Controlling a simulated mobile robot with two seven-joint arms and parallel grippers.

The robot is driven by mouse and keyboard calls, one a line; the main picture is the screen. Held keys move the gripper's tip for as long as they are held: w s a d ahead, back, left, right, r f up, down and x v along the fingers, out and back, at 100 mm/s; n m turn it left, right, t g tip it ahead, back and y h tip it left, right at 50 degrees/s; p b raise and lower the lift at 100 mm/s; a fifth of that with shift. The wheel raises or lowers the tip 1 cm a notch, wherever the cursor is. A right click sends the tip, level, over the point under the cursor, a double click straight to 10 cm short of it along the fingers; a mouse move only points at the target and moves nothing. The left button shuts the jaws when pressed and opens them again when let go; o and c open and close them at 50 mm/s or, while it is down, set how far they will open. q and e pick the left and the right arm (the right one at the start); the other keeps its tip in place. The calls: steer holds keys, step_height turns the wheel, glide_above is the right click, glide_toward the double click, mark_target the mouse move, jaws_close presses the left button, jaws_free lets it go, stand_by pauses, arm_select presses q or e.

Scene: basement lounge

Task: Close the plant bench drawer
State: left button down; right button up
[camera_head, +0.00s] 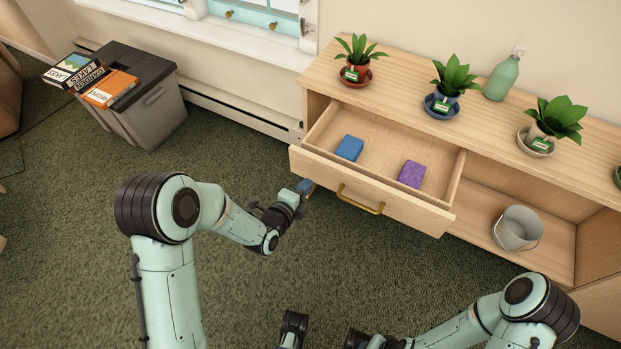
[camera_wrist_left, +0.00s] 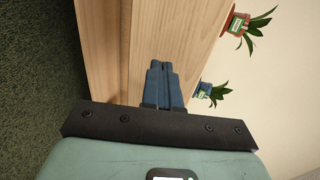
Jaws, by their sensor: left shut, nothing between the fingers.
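The plant bench (camera_head: 395,100) is a light wood cabinet at the right in the head view. Its drawer (camera_head: 375,187) is pulled out, with a brass handle (camera_head: 361,199) on the front. A blue block (camera_head: 349,148) and a purple block (camera_head: 412,174) lie inside. My left gripper (camera_head: 304,186) is shut and empty, at the lower left end of the drawer front; I cannot tell whether it touches. In the left wrist view its blue fingertips (camera_wrist_left: 160,66) show against pale wood. My right arm is at the bottom right; its fingertips are not visible.
Potted plants (camera_head: 447,85) and a green bottle (camera_head: 502,78) stand on the bench top. A metal bucket (camera_head: 517,228) sits in the open compartment right of the drawer. A grey bin (camera_head: 150,110) with boxes on it stands at left. The green carpet before the drawer is clear.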

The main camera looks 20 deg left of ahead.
mark_target(316, 172)
arm_select(q)
steer(key=shift+w+d, duration=0.2)
steer(key=shift+w, duration=0.65)
steer(key=shift+w+d, duration=0.15)
steer(key=shift+w, duration=0.65)
arm_select(e)
steer(key=shift+f, duration=0.1)
